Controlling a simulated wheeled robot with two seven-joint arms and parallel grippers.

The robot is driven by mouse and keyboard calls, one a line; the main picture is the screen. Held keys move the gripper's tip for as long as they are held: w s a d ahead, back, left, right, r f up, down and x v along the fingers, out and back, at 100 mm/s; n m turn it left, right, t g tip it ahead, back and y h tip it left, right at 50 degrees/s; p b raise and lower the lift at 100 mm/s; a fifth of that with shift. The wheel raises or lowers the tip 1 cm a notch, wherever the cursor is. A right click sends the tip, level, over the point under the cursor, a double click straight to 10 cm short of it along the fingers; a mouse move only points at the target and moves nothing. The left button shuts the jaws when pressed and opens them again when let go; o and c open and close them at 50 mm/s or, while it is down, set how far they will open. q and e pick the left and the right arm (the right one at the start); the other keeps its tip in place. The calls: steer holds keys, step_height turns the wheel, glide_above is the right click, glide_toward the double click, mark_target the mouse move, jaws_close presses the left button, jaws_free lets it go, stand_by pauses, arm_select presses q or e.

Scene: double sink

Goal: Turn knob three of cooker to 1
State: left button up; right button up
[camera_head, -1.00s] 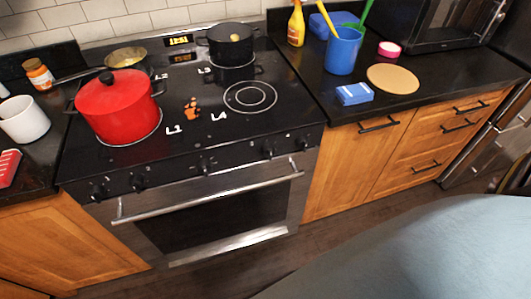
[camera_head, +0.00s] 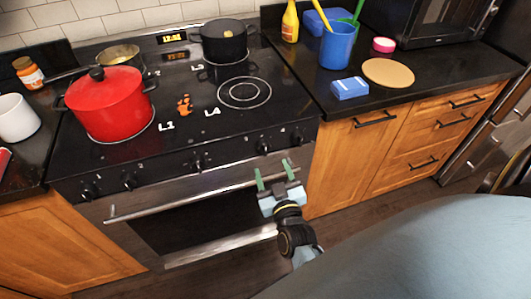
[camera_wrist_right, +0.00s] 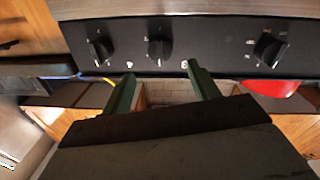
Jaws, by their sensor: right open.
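The cooker (camera_head: 190,200) has a black front panel with a row of several black knobs. The knob I take to be knob three (camera_head: 263,147) is second from the right in the head view; its printed digit is too small to read surely. It also shows in the right wrist view (camera_wrist_right: 158,47), with another knob on each side. My right gripper (camera_head: 272,167) is open and empty, its two green fingers apart. Its fingertips are just below that knob in the head view, roughly lined up with it and apart from it. My left gripper is not in view.
A long oven handle (camera_head: 170,200) runs below the knobs, close to my right gripper. A red pot (camera_head: 108,108), a pan (camera_head: 122,55) and a black pot (camera_head: 225,45) stand on the hob. A blue cup (camera_head: 340,48) stands on the right counter.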

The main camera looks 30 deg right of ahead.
mark_target(265, 152)
steer(key=x, duration=0.7)
steer(key=shift+w+d+b, duration=0.1)
steer(key=shift+w+b, duration=0.1)
steer(key=shift+b, duration=0.15)
steer(key=c, duration=1)
steer(key=shift+o, duration=0.2)
